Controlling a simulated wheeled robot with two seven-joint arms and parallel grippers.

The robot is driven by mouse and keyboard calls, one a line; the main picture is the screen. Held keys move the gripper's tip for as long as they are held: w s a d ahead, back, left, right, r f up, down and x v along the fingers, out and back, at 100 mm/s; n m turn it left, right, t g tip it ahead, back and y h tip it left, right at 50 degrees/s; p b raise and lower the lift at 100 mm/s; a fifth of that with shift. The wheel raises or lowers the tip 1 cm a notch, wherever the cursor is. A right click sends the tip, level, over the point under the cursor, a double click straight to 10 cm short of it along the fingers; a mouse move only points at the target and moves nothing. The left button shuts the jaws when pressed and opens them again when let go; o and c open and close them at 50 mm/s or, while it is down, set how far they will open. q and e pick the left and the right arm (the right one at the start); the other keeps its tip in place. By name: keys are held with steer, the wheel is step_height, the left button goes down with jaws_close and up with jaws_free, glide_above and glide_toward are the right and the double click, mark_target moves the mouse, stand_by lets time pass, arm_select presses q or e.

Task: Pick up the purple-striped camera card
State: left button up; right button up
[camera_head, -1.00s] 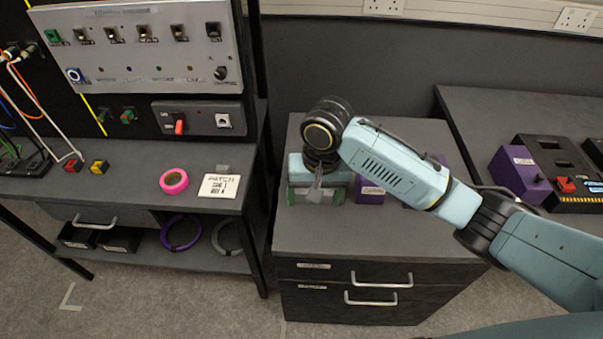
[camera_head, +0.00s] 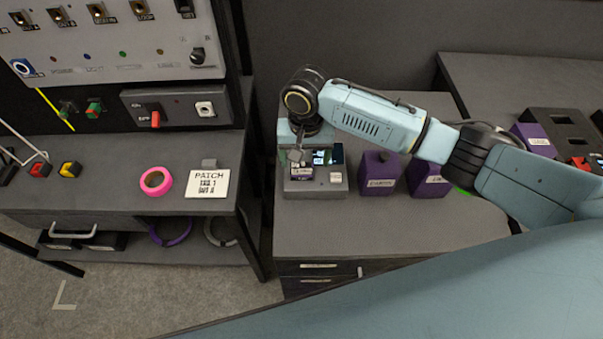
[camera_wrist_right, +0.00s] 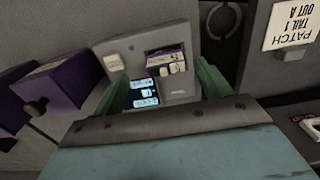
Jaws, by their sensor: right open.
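A grey card reader (camera_head: 318,187) sits on the cabinet top; it also shows in the wrist view (camera_wrist_right: 178,35). A small white card with a purple stripe (camera_head: 301,174), which looks like the camera card, sits at a recess in the reader; the wrist view shows it too (camera_wrist_right: 164,54). A lit screen is beside it. My right gripper (camera_head: 297,155) is at the reader's back left in the head view. In the wrist view its green fingers (camera_wrist_right: 165,85) are apart, with the screen between them and the card just beyond. My left gripper is out of view.
Two purple boxes (camera_head: 380,171) (camera_head: 428,182) stand right of the reader. The cabinet top (camera_head: 350,230) in front is clear. A bench on the left holds pink tape (camera_head: 156,181) and a PATCH label (camera_head: 208,184). A purple box (camera_head: 534,139) stands on the right bench.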

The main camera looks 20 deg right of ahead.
mark_target(301, 169)
steer(key=f, duration=0.4)
steer(key=shift+w+a+f+b, duration=0.15)
steer(key=shift+a+f+b, duration=0.05)
steer(key=shift+a+b, duration=0.15)
steer(key=shift+f, duration=0.45)
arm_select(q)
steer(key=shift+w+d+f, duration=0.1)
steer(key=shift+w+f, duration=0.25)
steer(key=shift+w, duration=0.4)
arm_select(e)
steer(key=c, duration=1.2)
